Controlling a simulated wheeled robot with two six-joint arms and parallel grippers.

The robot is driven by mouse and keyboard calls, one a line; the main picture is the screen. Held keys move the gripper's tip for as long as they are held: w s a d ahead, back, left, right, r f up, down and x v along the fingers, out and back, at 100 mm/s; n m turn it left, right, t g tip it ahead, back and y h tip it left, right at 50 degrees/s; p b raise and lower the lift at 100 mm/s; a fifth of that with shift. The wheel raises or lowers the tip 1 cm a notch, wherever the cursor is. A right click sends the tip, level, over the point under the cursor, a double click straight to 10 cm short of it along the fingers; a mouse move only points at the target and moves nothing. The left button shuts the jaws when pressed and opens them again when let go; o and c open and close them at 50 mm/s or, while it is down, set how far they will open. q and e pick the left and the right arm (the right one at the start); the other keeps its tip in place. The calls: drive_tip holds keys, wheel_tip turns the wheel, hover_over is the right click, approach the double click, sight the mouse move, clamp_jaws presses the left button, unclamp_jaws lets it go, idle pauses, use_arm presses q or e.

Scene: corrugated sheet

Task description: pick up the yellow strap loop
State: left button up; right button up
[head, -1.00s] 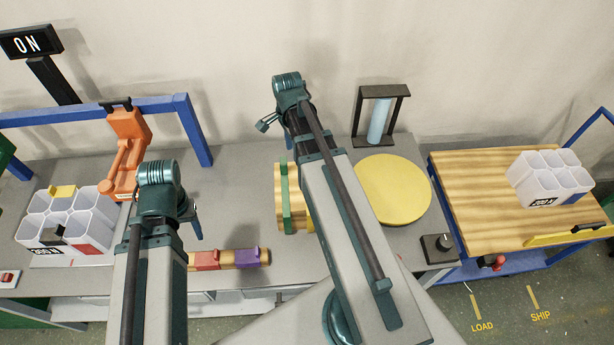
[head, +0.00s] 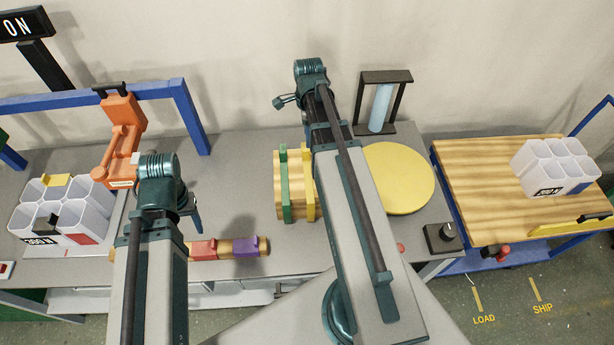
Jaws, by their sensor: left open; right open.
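The yellow strap loop (head: 309,184) appears as a narrow yellow band at the right side of a slatted wooden block (head: 297,212) on the grey bench. A green band (head: 286,185) lies parallel to it on the left. My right forearm passes close to the yellow loop's right side and hides part of the block there. My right gripper (head: 284,102) is open and empty, above and beyond the loop near the wall. My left gripper (head: 197,214) is open, left of the block and partly hidden by its own wrist. Neither gripper touches the loop.
A wooden bar with red and purple pieces (head: 246,246) lies in front of the block. A yellow disc (head: 398,179), a black frame (head: 385,77) and a knob box (head: 442,238) stand right. An orange device (head: 122,137) and white bin (head: 88,226) stand left.

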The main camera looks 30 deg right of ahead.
sight(306, 150)
wheel_tip(306, 150, down, 4)
drive_tip(key=shift+r+b, duration=0.25)
drive_tip(key=shift+b, duration=0.95)
use_arm(q)
wheel_tip(306, 150, down, 4)
drive_tip(key=shift+r, duration=0.25)
drive_tip(key=shift+f, duration=0.1)
use_arm(e)
drive_tip(key=f+b, duration=0.5)
drive_tip(key=shift+w+a+f, duration=0.15)
drive_tip(key=shift+w, duration=0.25)
use_arm(q)
wheel_tip(306, 150, down, 5)
use_arm(e)
clamp_jaws()
